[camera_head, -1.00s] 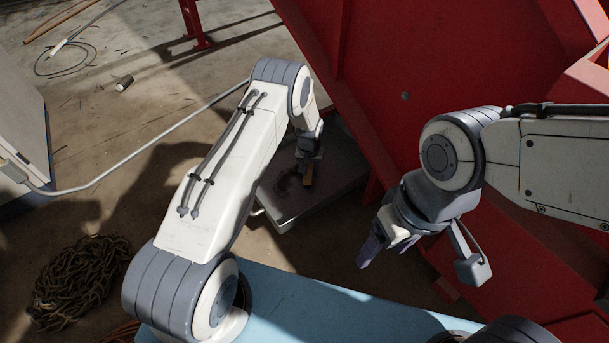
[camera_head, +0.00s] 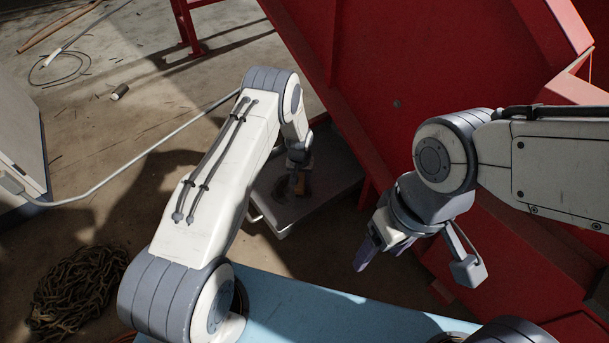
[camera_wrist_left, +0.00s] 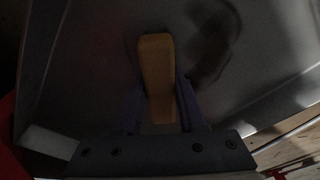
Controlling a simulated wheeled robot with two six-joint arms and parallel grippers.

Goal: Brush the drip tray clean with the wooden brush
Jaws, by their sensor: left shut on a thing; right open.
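The drip tray (camera_head: 283,218) is a grey metal tray on the floor beside the red machine. A dark smear (camera_head: 281,189) marks its floor. My left gripper (camera_head: 299,182) is over the tray, shut on the wooden brush (camera_head: 305,187). In the left wrist view the brush's tan wooden body (camera_wrist_left: 156,75) stands between the two fingers, and the dark smear (camera_wrist_left: 213,45) lies right beside it. The bristles are hidden, so I cannot tell if they touch the tray. My right gripper (camera_head: 410,262) is open and empty, away from the tray.
The red machine (camera_head: 390,100) rises behind and right of the tray. A heap of chain or rope (camera_head: 75,290) lies at lower left. A light blue surface (camera_head: 300,300) is in front.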

